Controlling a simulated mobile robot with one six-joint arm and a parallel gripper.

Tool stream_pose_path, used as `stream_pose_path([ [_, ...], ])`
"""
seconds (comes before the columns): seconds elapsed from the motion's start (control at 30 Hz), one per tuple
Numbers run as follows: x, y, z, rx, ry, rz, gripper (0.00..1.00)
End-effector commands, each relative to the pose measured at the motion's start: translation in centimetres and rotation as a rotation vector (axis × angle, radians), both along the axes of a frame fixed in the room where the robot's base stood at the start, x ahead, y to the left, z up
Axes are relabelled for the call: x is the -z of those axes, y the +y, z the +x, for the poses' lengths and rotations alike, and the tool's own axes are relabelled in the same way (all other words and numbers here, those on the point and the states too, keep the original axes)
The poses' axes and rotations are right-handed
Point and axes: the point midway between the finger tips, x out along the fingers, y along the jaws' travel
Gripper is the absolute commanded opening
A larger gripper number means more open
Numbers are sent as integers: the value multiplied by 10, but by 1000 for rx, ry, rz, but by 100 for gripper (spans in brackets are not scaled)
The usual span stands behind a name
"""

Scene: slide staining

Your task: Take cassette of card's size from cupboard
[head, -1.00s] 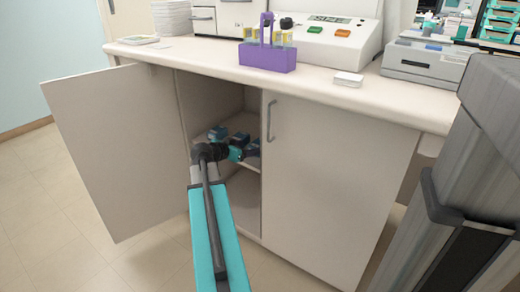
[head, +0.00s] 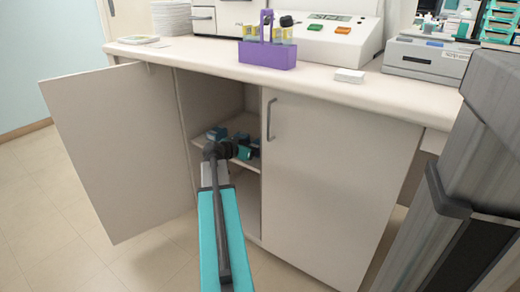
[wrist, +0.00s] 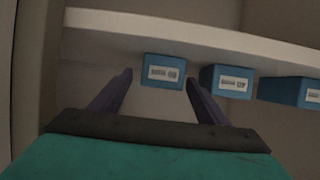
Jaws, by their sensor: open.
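Blue cassettes with white labels stand in a row on the shelf inside the open cupboard (head: 75,150). In the wrist view, the left cassette (wrist: 163,72) is in front of my gripper (wrist: 158,79), between the lines of its two fingers. The fingers are open and nothing is gripped. A middle cassette (wrist: 226,81) is just right of the right finger. A right cassette (wrist: 290,91) looks wider and is partly cut off by the picture edge. In the head view, my gripper (head: 238,149) reaches the shelf and partly hides the cassettes (head: 217,133).
The left door stands wide open; the right door (head: 325,185) is shut. The pale shelf (wrist: 190,37) crosses the wrist view, with a side wall (wrist: 35,60) at left. On the counter are a purple rack (head: 267,55) and a small white box (head: 349,76).

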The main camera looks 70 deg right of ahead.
Motion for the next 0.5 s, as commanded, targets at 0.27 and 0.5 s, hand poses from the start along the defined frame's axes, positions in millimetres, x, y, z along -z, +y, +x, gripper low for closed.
stream_pose_path([
  [0.27, 16, -28, -7, 1, 0, 0, 69],
  [0.5, 17, -33, -9, -1, 1, 0, 69],
])
